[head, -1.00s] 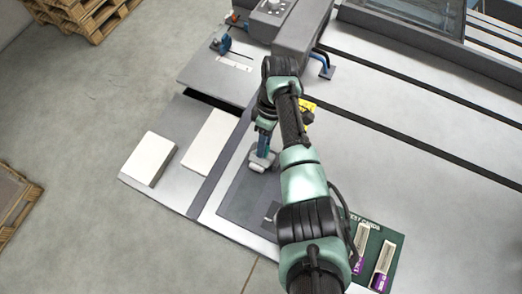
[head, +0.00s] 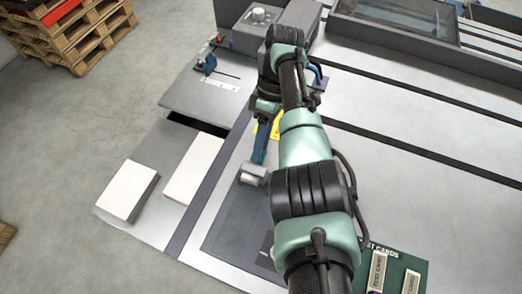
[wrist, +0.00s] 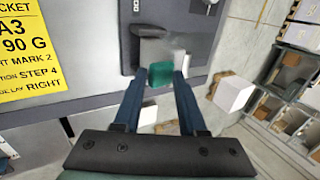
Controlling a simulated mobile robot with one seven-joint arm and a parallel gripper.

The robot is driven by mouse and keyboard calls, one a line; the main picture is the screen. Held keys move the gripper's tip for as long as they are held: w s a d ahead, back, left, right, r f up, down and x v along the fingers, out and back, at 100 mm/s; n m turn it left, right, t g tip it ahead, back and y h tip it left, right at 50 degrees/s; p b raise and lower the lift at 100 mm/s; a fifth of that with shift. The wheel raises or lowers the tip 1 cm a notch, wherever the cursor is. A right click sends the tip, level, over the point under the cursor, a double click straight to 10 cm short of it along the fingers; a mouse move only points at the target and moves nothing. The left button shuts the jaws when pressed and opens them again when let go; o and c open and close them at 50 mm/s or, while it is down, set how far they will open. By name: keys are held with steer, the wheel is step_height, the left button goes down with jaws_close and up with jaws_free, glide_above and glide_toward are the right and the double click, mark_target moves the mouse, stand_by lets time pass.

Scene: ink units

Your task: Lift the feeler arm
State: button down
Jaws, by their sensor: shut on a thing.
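The feeler arm shows in the wrist view as a grey plate-like piece (wrist: 155,47) with a green grip block (wrist: 160,74) at its near end. My gripper (wrist: 159,78) has its two blue fingers closed on either side of the green block. In the head view my gripper (head: 261,152) points down over the grey feed table, and the pale grey end of the feeler arm (head: 252,175) shows just below the fingers. My arm hides much of the mount, and I cannot tell the arm's exact angle.
Two white paper stacks (head: 127,190) (head: 194,167) lie left of the gripper. A yellow job ticket (wrist: 28,48) lies close by. A green card board (head: 398,268) is at the lower right. A grey control box (head: 262,22) stands behind. Wooden pallets (head: 80,38) are on the floor.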

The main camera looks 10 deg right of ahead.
steer(key=shift+s+f, duration=0.15)
steer(key=shift+f, duration=0.45)
steer(key=shift+s+f, duration=0.15)
steer(key=shift+f, duration=0.45)
steer(key=c, duration=0.8)
jaws_free()
steer(key=shift+c, duration=0.2)
steer(key=shift+o, duration=0.6)
steer(key=shift+w+f, duration=0.15)
steer(key=shift+w, duration=0.05)
steer(key=shift+s, duration=0.1)
steer(key=shift+c, duration=0.5)
steer(key=shift+d, duration=0.1)
steer(key=shift+a+b+v, duration=0.15)
steer(key=shift+b+v, duration=0.05)
steer(key=shift+v, duration=1.95)
steer(key=shift+a+b+v, duration=0.2)
steer(key=shift+v, duration=1.95)
